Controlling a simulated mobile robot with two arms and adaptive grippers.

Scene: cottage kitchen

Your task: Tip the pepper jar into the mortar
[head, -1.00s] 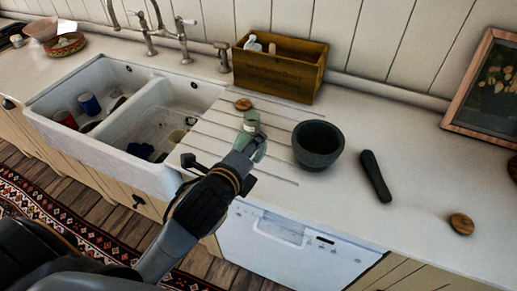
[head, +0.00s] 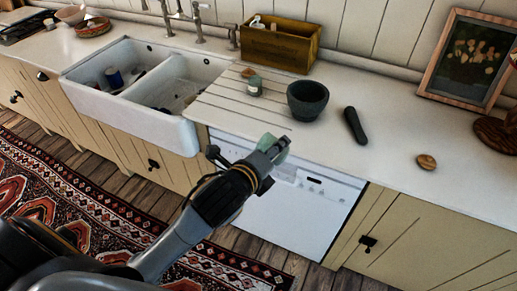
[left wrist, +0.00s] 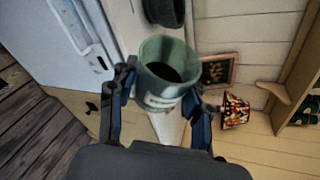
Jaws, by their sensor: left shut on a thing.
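My left gripper (head: 283,146) is shut on a pale green glass jar (head: 268,142), which I take to be the pepper jar. In the left wrist view the jar (left wrist: 160,98) sits between the two fingers, its mouth open with dark contents inside and a pale label on its side. In the head view it shows against the dishwasher front, at the counter's front edge. The dark stone mortar (head: 307,101) stands upright on the counter beyond the gripper, apart from the jar; part of it shows at the top of the left wrist view (left wrist: 165,12). My right gripper is out of view.
A second small jar (head: 254,88) stands left of the mortar, near a round wooden lid (head: 248,73). A dark pestle (head: 355,125) and another wooden lid (head: 427,162) lie to the right. A wooden box (head: 280,48) stands behind; the sink (head: 130,105) is left.

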